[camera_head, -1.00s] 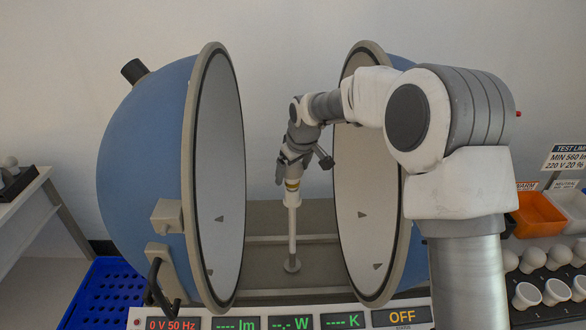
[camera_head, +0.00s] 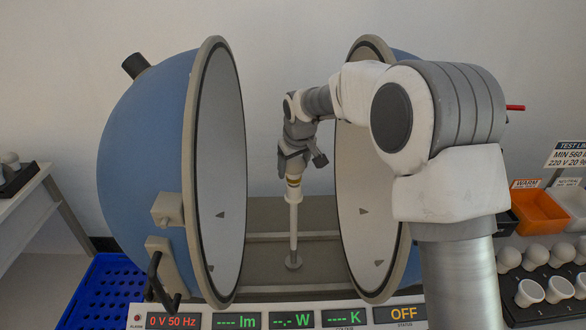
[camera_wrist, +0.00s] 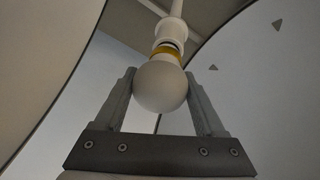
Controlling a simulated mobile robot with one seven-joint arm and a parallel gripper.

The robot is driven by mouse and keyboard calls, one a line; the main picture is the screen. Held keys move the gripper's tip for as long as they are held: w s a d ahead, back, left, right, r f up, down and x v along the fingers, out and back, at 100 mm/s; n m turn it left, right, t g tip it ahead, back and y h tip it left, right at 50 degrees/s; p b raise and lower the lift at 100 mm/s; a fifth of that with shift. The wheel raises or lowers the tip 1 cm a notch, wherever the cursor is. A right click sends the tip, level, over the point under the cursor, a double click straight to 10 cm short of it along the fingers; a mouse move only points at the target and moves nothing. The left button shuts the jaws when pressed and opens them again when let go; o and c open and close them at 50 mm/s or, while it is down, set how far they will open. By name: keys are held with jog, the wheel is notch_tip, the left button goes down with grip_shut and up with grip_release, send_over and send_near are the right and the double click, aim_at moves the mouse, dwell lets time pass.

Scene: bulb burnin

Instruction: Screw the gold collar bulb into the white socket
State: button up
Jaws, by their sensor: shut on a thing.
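The gold collar bulb (camera_wrist: 161,86) is a white globe with a gold band, seen in the wrist view between the two fingers of my gripper (camera_wrist: 163,100). My gripper is shut on the globe. The gold collar (camera_head: 294,181) shows just below my gripper (camera_head: 293,165) in the head view. The white socket (camera_head: 293,197) tops a thin white post between the open sphere halves. The bulb is in line with the socket, its base at the socket's mouth. How far the base sits inside is hidden.
The blue sphere halves (camera_head: 150,150) stand open on both sides of my arm. A display panel (camera_head: 270,319) runs along the front and reads OFF. White bulbs (camera_head: 530,291) and an orange bin (camera_head: 540,208) are at right. A blue crate (camera_head: 105,290) is at lower left.

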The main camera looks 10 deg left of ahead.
jog(key=m+h, duration=0.1)
jog(key=m, duration=0.1)
jog(key=m+h+b, duration=0.1)
jog(key=m, duration=0.1)
jog(key=shift+w+d+r+m, duration=0.1)
jog(key=shift+w+d+m, duration=0.1)
jog(key=shift+m, duration=0.2)
jog(key=m+h+p, duration=0.1)
jog(key=m, duration=0.3)
jog(key=shift+d+r+h, duration=0.1)
jog(key=shift+h, duration=0.3)
jog(key=o, duration=1.3)
jog(key=shift+d+m, duration=0.1)
jog(key=shift+m, duration=0.3)
jog(key=shift+o, duration=0.2)
jog(key=shift+s, duration=0.1)
